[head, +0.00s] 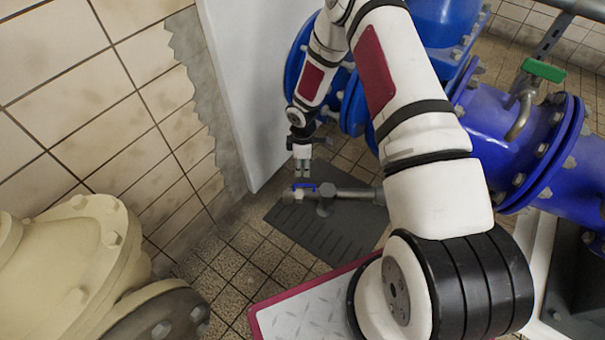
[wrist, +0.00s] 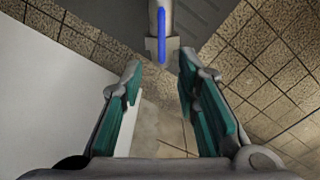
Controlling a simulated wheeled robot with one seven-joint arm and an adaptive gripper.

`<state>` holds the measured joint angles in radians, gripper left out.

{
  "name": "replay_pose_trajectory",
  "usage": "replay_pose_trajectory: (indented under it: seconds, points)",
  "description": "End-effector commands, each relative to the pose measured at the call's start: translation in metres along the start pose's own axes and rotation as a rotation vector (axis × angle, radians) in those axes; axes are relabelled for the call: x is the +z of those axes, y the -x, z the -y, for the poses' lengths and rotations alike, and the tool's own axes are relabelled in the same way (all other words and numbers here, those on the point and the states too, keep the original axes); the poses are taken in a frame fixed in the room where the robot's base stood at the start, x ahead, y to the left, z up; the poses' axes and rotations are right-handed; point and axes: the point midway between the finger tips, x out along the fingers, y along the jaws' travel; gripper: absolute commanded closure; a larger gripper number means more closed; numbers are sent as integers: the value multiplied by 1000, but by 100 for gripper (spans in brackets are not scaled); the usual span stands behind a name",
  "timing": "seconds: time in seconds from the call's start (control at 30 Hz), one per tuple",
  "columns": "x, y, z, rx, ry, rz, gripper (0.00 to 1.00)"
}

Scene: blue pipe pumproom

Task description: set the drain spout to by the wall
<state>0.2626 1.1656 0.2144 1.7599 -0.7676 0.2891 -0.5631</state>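The drain spout (head: 348,193) is a grey metal pipe with a blue lever (head: 304,186) near its left end. In the head view it extends left from behind my arm, above a dark floor mat. In the wrist view the spout's end (wrist: 162,50) and the blue lever (wrist: 162,35) are at top centre, just beyond the fingertips. My gripper (head: 302,174) points down just above the lever end. The wrist view shows my gripper (wrist: 160,65) open, green pads apart, with nothing between them. Whether a finger touches the spout I cannot tell.
A white panel (head: 245,90) stands close behind and left of my gripper, beside the tiled wall (head: 95,90). Blue flanged pipes (head: 510,130) are at the right. A cream flanged pipe (head: 70,260) is at lower left. The dark mat (head: 320,235) lies on the tiled floor.

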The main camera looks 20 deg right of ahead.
Motion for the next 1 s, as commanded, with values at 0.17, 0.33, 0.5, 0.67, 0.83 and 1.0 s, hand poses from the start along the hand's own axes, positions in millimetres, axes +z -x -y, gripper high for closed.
replay_pose_trajectory:
  seconds: [0.17,0.33,0.5,0.67,0.83,1.0]
  points:
    - [0,22,-1,1,1,0,71]
    - [0,28,0,0,0,0,71]
    - [0,28,0,-1,0,0,71]
    - [0,28,0,0,0,0,71]
    - [0,29,0,1,0,1,71]
    - [4,59,-7,21,-32,27,71]
